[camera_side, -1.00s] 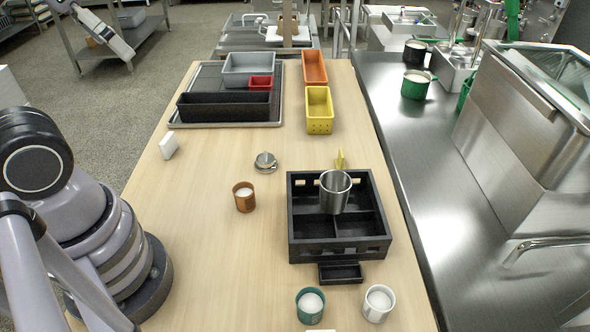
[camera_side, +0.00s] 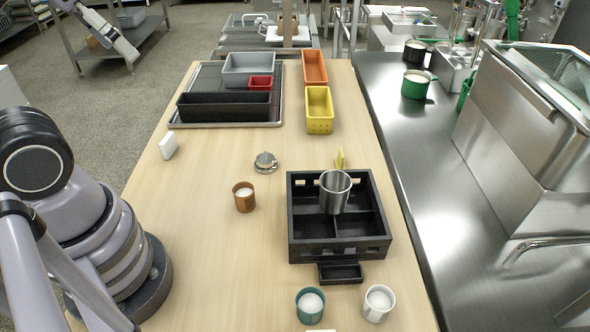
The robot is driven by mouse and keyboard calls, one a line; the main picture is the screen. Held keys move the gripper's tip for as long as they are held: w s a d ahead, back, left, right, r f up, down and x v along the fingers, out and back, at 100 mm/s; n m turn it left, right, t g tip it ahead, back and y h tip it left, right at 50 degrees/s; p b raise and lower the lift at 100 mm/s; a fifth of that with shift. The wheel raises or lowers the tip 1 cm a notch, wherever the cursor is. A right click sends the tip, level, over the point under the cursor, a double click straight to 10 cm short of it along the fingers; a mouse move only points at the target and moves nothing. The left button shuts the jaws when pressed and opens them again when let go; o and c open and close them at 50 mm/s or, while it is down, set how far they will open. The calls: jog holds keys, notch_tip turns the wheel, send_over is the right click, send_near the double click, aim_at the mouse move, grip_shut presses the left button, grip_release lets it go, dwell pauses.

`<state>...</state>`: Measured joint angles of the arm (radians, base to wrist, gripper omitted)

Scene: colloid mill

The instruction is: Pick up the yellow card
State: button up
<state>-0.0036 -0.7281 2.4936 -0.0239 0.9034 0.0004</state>
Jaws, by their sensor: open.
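The yellow card (camera_side: 340,159) is a small thin yellow piece standing upright just behind the back wall of the black divided crate (camera_side: 297,222). Its lower part is partly hidden, and I cannot tell what holds it up. My gripper is not in view, and nothing is seen touching the card.
A steel cup (camera_side: 335,193) stands in the crate, close in front of the card. A yellow bin (camera_side: 319,124) and an orange bin (camera_side: 315,67) lie behind it. A metal bell-like piece (camera_side: 265,163) and a brown cup (camera_side: 244,197) stand left, with bare table between.

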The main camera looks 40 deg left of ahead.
jog(key=w+d+f+n+g+h, duration=0.45)
jog(key=w+d+n+h, duration=0.2)
jog(key=w, duration=0.45)
jog(key=n+t+h, duration=0.3)
jog(key=n+t, duration=0.6)
jog(key=n, duration=1.2)
send_over(339, 159)
jog(key=s+a, duration=0.8)
jog(key=s, duration=0.2)
jog(key=shift+y, duration=0.25)
jog(key=f, duration=3.1)
jog(key=shift+w+d+f, duration=0.2)
jog(key=shift+w+d, duration=0.05)
jog(key=x, duration=0.7)
jog(key=shift+w+f, duration=0.1)
jog(key=shift+x, duration=3.2)
jog(key=shift+a, duration=0.15)
jog(key=shift+c, duration=0.2)
jog(key=c, duration=0.9)
